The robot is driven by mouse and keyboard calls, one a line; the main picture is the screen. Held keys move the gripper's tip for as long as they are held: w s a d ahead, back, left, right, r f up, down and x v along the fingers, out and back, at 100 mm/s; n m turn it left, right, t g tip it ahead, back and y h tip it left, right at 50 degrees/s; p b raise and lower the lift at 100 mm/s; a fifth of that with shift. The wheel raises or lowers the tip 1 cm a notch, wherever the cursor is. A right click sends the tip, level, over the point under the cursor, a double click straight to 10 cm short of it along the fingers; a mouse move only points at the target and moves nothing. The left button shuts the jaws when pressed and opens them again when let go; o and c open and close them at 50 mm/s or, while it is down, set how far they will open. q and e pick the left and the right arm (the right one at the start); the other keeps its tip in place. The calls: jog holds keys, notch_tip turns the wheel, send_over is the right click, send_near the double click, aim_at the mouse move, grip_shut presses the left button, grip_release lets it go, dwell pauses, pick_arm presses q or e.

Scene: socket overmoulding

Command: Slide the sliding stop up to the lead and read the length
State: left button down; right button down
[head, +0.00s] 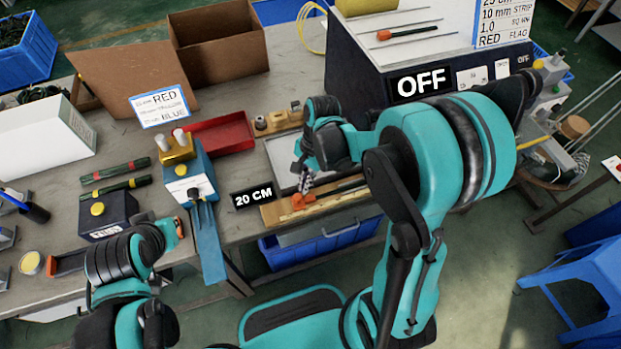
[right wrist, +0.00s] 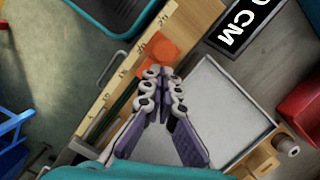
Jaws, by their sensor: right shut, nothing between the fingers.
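The wooden length gauge (right wrist: 119,72) has a printed scale with a mark that looks like 20 near its end; it also shows in the head view (head: 330,203).
A "20 CM" sign (head: 253,196) stands left of the gauge. A pale metal tray (right wrist: 215,100) lies beside the gauge. A blue bin (head: 320,240) is below the table edge. A red tray (head: 222,134) and a blue press-like device (head: 190,175) stand further left.

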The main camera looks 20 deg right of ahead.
jog(key=shift+a, duration=0.15)
jog(key=a, duration=0.8)
jog(key=shift+a, duration=0.3)
jog(key=shift+d, duration=0.1)
